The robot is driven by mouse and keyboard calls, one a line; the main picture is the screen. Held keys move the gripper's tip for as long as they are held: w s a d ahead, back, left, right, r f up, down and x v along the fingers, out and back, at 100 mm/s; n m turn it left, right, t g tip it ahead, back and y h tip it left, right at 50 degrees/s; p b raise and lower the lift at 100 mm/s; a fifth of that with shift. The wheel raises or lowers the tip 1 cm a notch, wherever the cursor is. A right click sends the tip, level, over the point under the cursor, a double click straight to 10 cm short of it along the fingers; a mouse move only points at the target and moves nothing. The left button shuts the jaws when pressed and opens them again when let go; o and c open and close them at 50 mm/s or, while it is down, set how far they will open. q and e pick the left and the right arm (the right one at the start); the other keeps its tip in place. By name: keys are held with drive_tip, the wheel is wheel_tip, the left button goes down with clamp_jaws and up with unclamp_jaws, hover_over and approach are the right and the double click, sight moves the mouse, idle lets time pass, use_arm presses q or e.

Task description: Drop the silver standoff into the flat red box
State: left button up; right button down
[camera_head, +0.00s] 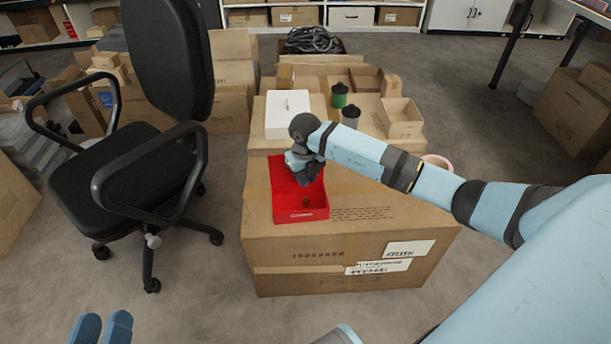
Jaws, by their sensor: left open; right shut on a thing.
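The flat red box (301,214) stands open on the large carton, its lid raised at the back. A small brownish thing (306,202) lies inside it, too small to identify. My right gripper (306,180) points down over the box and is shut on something. Its fingers and wrist hide what it holds, and I cannot make out the silver standoff anywhere. My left gripper (102,328) is at the bottom left edge, open and far from the box, with only its fingers in view.
The large carton (300,270) bears the box. Behind are a white box (288,114), a green canister (339,95), a grey canister (350,115) and a small open carton (401,118). A pink ring-shaped thing (437,160) is partly behind my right arm. A black office chair (130,170) stands left.

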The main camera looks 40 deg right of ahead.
use_arm(q)
drive_tip(key=shift+f, duration=0.1)
use_arm(e)
drive_tip(key=c, duration=1)
unclamp_jaws()
use_arm(q)
wheel_tip(320, 180, up, 7)
drive_tip(key=t+p, duration=0.2)
drive_tip(key=p, duration=0.2)
drive_tip(key=shift+s+a+n+t+p, duration=0.2)
drive_tip(key=shift+a+n+t+p, duration=0.1)
drive_tip(key=shift+a+t+p, duration=0.1)
use_arm(e)
wheel_tip(320, 180, up, 14)
drive_tip(key=shift+f, duration=0.15)
use_arm(q)
drive_tip(key=shift+f, duration=0.1)
